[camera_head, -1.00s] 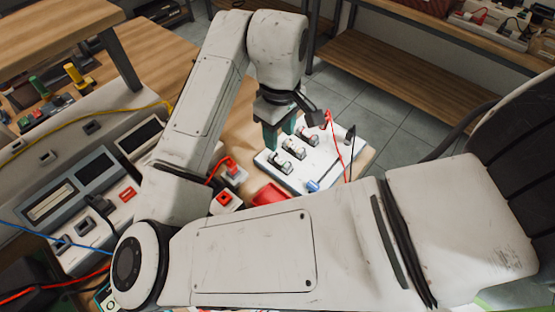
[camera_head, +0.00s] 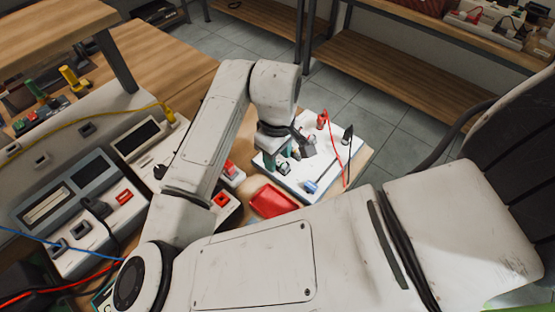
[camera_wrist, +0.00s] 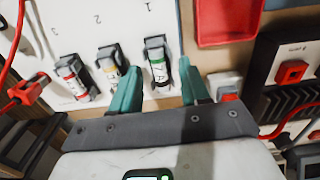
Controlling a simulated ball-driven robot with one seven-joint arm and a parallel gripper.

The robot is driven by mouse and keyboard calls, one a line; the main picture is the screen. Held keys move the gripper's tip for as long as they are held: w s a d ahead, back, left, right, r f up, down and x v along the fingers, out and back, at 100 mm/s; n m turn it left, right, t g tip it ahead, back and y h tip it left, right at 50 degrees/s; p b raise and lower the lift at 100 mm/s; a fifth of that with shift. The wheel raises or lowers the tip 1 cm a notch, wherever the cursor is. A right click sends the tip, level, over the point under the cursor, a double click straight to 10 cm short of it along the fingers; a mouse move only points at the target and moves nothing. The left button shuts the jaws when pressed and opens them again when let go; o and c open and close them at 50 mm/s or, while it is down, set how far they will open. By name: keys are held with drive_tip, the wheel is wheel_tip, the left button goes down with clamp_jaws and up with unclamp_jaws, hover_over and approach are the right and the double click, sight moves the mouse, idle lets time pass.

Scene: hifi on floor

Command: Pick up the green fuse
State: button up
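The green fuse (camera_wrist: 157,65), a small cylinder with a green band, sits in the holder marked 1 on the white board (camera_head: 315,185). In the wrist view it appears between the two teal fingertips of my gripper (camera_wrist: 160,72), which are spread apart and not closed on it. In the head view my gripper (camera_head: 280,157) points down over the board's left side and hides the green fuse. A yellow-banded fuse (camera_wrist: 110,65) sits in holder 2, and a red-banded fuse (camera_wrist: 72,78) in holder 3.
A red tray (camera_head: 272,201) lies beside the board, near the fuse 1 side. A red plug (camera_head: 321,120) and a black plug (camera_head: 348,132) with leads stand at the board's far side. Instrument panels (camera_head: 75,190) fill the bench at left.

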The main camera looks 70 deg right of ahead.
sight(278, 160)
clamp_jaws()
idle(0.4)
drive_tip(key=shift+r, duration=0.45)
wheel_tip(278, 160, up, 2)
drive_tip(key=shift+r, duration=0.1)
drive_tip(key=s+a+r+p, duration=0.8)
drive_tip(key=s+a+r, duration=0.1)
drive_tip(key=a+r, duration=0.1)
drive_tip(key=shift+s, duration=0.3)
